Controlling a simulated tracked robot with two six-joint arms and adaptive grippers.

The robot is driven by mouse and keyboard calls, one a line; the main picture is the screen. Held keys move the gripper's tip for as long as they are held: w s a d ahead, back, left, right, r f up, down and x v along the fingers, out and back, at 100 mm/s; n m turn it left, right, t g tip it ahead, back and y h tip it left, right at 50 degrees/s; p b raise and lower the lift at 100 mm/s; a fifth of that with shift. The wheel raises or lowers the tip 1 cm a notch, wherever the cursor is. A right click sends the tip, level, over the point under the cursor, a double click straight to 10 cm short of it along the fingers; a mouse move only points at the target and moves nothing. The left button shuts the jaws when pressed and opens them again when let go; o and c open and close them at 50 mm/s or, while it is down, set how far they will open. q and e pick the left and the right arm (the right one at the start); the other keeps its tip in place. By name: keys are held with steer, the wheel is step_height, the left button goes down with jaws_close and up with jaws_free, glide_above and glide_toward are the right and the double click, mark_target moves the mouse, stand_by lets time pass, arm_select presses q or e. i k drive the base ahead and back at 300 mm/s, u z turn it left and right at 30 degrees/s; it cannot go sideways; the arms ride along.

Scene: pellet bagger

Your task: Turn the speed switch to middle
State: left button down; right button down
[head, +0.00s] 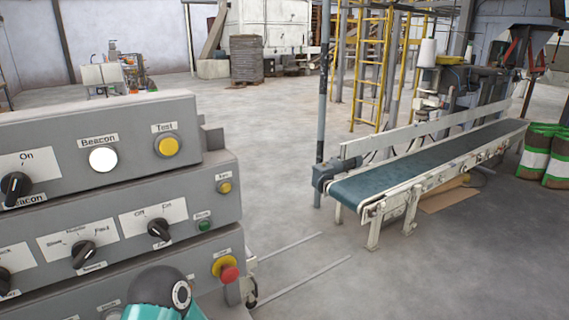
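The speed switch (83,255) is a black rotary knob on a white plate with small labels that seem to read Slow, Middle and Fast. It is on the middle tier of the grey control panel (215,185) at the left. Its handle slants from lower left to upper right, toward the Fast side; its pointer mark is too small to read surely. A teal and dark arm part of mine shows at the bottom, below and right of the switch, apart from it in the picture. Neither gripper is in view.
Close by are an On knob (15,186), an Off/On knob (159,229), a white Beacon lamp (102,159), a yellow Test button (167,146), a green button (204,225) and a red stop button (228,272). A conveyor (430,165) stands right, with open floor between.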

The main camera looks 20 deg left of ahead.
mark_target(83, 251)
steer(key=z, duration=1.15)
steer(key=i, duration=0.1)
steer(key=u, duration=2.75)
steer(key=k, duration=0.85)
steer(key=u, duration=0.15)
steer(key=i, duration=0.85)
steer(key=z, duration=0.1)
